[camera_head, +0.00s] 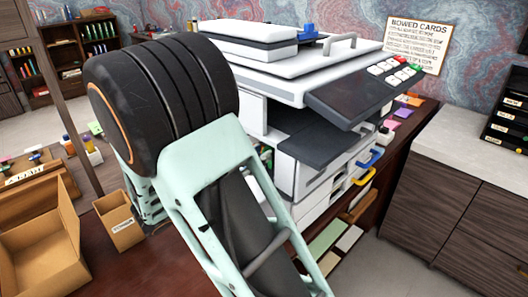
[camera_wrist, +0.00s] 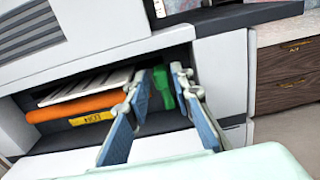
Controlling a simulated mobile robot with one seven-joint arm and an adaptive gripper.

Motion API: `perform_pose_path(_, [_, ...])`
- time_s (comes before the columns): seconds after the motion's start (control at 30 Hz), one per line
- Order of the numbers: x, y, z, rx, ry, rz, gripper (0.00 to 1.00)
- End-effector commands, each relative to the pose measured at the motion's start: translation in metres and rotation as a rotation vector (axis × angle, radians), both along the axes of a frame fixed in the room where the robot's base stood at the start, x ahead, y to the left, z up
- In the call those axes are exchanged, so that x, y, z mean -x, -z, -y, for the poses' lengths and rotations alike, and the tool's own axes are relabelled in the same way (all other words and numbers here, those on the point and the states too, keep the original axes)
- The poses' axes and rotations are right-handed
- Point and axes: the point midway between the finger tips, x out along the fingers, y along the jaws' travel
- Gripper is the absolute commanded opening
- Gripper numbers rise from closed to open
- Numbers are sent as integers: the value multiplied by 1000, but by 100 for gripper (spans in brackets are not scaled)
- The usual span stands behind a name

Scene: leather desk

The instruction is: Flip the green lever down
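The green lever (camera_wrist: 163,88) shows in the wrist view inside the dark open bay of a white office machine (camera_head: 290,80). Its upper part stands roughly upright, and a darker green part is partly covered by my left finger. My gripper (camera_wrist: 158,78) is open, its two blue-padded fingers spread, with the lever between or just beyond the fingertips. I cannot tell whether either finger touches it. In the head view my arm covers the gripper and most of the bay.
An orange roller (camera_wrist: 80,107) with a yellow label (camera_wrist: 92,119) lies left of the lever in the bay. The machine's blue handle (camera_head: 370,158) and yellow handle (camera_head: 364,178) stick out at right. Cardboard boxes (camera_head: 119,220) stand left on the desk.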

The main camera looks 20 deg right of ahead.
Motion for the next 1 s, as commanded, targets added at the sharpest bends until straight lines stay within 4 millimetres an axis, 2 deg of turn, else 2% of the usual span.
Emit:
perform_pose_path(0.1, [-5,0,15,0,3,1,22])
perform_pose_path(0.2, [-8,0,21,0,0,1,22])
perform_pose_path(0.53, [-10,0,24,0,0,1,22])
perform_pose_path(0.73, [-10,0,24,0,0,1,0])
perform_pose_path(1.0, [-10,0,23,0,0,1,0])
